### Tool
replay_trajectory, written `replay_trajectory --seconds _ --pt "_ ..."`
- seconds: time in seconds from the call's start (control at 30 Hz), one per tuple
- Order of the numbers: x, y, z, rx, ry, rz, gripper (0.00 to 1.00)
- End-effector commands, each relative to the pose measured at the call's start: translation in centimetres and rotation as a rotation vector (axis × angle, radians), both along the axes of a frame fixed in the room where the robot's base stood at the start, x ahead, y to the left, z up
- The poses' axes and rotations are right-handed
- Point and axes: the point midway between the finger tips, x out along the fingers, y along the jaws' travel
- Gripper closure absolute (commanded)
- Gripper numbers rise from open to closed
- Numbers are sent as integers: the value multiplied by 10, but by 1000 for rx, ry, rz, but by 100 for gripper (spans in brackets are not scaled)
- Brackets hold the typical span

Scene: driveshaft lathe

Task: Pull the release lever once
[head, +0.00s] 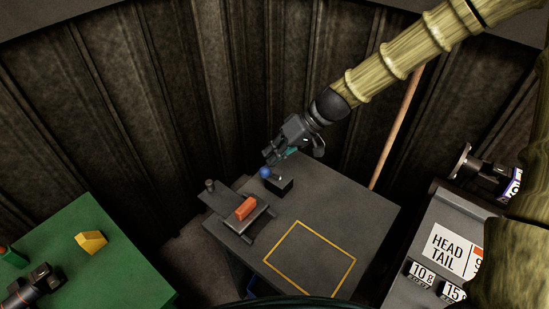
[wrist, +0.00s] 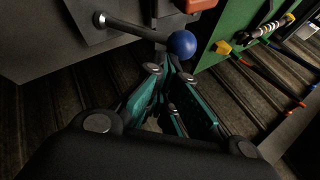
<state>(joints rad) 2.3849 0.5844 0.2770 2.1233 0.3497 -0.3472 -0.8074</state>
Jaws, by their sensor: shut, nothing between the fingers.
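The release lever has a blue ball knob (head: 265,172) on a thin rod, rising from a small black block (head: 285,186) at the back of the grey table. In the wrist view the blue knob (wrist: 182,44) sits at the end of a dark rod (wrist: 130,28). My gripper (head: 268,158) is just behind and above the knob in the head view. In the wrist view its teal fingertips (wrist: 170,68) are together, close to the knob, with nothing between them. I cannot tell whether they touch it.
An orange block (head: 246,208) lies on a small raised stand (head: 240,222) beside the lever. A yellow outline (head: 310,258) marks bare table at the front. A green table (head: 90,255) with a yellow block (head: 91,242) is at left. A sign panel (head: 450,250) stands at right.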

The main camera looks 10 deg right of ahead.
Motion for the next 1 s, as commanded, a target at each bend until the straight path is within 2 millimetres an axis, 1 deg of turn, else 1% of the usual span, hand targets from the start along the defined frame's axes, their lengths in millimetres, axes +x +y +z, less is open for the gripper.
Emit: replay_trajectory --seconds 1.0 --pt "-6 7 -4 1 1 1 100"
